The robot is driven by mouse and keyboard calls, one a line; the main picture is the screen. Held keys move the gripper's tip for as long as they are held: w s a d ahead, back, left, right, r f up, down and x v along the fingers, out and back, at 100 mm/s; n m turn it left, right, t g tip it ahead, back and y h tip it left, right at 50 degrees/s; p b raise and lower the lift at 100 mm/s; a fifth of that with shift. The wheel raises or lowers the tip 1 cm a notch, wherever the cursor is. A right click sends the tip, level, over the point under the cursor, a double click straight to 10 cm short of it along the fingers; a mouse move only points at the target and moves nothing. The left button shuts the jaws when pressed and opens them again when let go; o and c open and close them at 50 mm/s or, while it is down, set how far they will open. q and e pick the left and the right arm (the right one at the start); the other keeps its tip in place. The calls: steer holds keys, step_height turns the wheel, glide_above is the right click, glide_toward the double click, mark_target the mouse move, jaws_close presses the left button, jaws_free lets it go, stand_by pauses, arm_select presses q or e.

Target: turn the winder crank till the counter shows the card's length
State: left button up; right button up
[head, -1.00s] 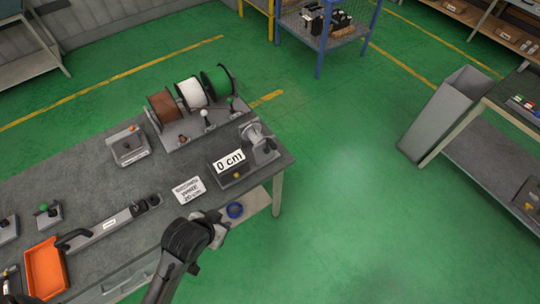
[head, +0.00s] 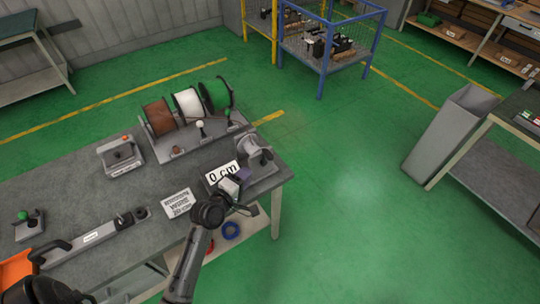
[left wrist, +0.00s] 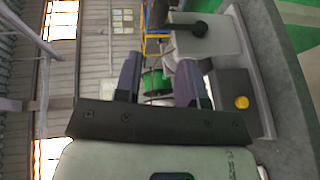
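The winder (head: 254,150), with a grey drum, stands at the right end of the bench. It also shows in the left wrist view (left wrist: 202,45), where a dark crank knob (left wrist: 198,28) sticks out near the top. The counter (head: 221,172) in front of the winder reads 0 cm and is partly covered by my gripper. The white card (head: 178,204) lies on the bench to its left; its print is too blurred to read now. My left gripper (head: 240,181) is over the counter, close to the winder. Its fingers (left wrist: 160,70) are apart, with nothing seen between them. My right gripper is not in view.
Brown, white and green spools (head: 187,103) stand on a rack behind the card. A grey device with a red knob (head: 122,154) and a bar-shaped tool (head: 90,238) are on the bench. Green floor is free to the right.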

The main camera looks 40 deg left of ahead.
mark_target(268, 155)
arm_select(q)
steer(key=w, duration=0.4)
steer(key=w+a+f, duration=0.1)
steer(key=w, duration=0.4)
steer(key=w+f, duration=0.1)
steer(key=w, duration=0.3)
steer(key=shift+w+a+f, duration=0.15)
steer(key=shift+w+f, duration=0.05)
steer(key=shift+c, duration=0.5)
jaws_close()
